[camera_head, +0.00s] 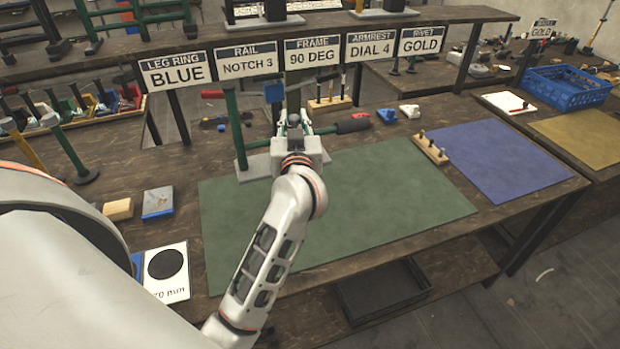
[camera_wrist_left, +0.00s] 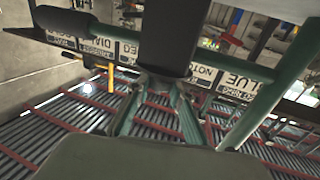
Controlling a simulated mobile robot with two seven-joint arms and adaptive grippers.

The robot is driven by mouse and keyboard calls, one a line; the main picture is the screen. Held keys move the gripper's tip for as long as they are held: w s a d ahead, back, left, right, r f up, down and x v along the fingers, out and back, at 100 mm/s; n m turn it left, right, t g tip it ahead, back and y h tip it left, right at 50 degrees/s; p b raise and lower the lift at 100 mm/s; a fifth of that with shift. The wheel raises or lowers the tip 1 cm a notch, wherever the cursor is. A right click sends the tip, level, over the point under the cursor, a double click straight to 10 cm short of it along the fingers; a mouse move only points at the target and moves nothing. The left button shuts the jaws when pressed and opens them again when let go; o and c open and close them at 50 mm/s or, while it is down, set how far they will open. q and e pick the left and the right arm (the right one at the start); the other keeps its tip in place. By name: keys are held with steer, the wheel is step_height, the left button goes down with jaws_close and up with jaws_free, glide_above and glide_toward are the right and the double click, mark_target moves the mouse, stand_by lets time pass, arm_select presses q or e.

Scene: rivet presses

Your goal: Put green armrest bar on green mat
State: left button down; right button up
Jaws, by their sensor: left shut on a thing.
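My left gripper (camera_head: 295,132) is shut on the green armrest bar (camera_head: 324,130), above the back edge of the green mat (camera_head: 390,185). The bar lies roughly level, its black grip (camera_head: 353,126) sticking out to the right. My gripper hides its middle. In the left wrist view the black grip (camera_wrist_left: 62,18) is at upper left, and green tubing (camera_wrist_left: 112,34) crosses behind a dark block. My gripper's fingertips (camera_wrist_left: 165,82) are below that block; the exact contact is unclear. My right gripper does not show.
A press frame with a green post (camera_head: 234,125) stands just left of my gripper. Label signs (camera_head: 313,54) line the back. A rivet block (camera_head: 431,147) sits between the green mat and a blue mat (camera_head: 505,160).

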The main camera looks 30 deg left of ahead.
arm_select(q)
step_height(320, 180, down, 8)
steer(key=shift+f+b, duration=0.25)
steer(key=shift+b, duration=0.35)
steer(key=shift+f+b, duration=0.65)
steer(key=shift+f, duration=0.9)
step_height(320, 180, down, 5)
steer(key=b, duration=0.2)
steer(key=shift+f+b, duration=0.1)
steer(key=shift+b, duration=0.2)
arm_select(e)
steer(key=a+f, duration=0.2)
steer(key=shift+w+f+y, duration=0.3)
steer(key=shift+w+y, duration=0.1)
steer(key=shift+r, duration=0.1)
arm_select(q)
steer(key=c, duration=2)
jaws_free()
steer(key=shift+f, duration=0.2)
steer(key=shift+c, duration=0.2)
steer(key=shift+o, duration=1.3)
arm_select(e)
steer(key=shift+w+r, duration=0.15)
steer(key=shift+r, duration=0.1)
